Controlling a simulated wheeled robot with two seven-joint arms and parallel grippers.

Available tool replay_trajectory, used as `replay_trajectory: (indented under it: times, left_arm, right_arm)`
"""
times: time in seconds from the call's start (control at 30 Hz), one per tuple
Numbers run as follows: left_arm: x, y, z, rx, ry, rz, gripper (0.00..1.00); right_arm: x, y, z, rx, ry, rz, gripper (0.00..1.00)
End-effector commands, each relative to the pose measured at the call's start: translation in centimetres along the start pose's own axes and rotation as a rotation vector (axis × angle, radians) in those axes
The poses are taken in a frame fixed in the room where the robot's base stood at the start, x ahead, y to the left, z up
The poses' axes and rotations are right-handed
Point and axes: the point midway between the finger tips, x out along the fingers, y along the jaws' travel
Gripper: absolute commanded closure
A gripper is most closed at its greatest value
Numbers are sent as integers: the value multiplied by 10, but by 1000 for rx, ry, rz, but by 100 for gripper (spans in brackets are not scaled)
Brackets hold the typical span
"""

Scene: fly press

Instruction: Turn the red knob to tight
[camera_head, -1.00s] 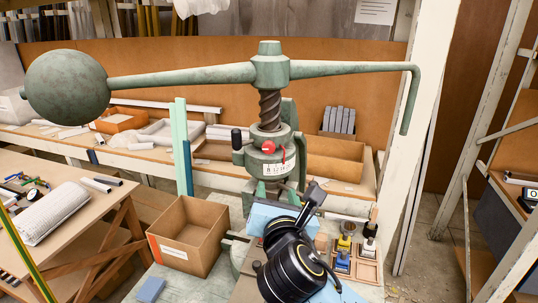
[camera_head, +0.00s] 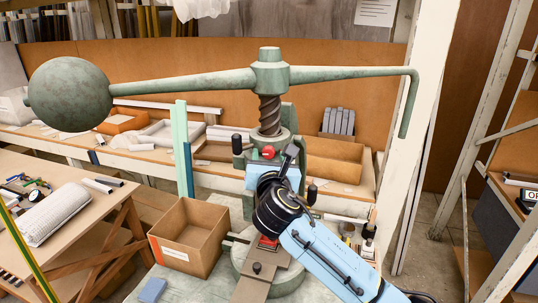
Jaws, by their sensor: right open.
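The red knob (camera_head: 268,151) sits on the collar of the green fly press (camera_head: 270,75), just below its dark screw. It is partly hidden from below by my right gripper. My right gripper (camera_head: 289,154) is in front of the press collar, with its fingers close to the knob at its lower right. The gripper is open, and I see nothing held in it. I cannot tell whether a finger touches the knob. The numbered scale on the collar is mostly hidden behind my right wrist. My left gripper is not in view.
The press's long arm carries a heavy ball (camera_head: 68,93) at the left and a bent handle (camera_head: 409,105) at the right. An open cardboard box (camera_head: 190,236) stands left of the press base. Dark-knobbed posts flank the collar. A red piece (camera_head: 267,243) lies on the press base.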

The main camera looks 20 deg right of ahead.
Motion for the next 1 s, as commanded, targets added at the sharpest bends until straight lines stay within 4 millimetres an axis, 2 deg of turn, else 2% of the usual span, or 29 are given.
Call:
replay_trajectory:
  times: [0.1,0.4,0.73,1.0]
  left_arm:
    - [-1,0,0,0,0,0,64]
    - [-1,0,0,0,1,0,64]
    - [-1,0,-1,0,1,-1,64]
    - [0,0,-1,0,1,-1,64]
  right_arm:
    - [6,0,1,1,-1,1,51]
    - [7,0,0,1,0,1,52]
    - [6,0,0,1,0,1,94]
    - [6,0,0,31,-3,1,94]
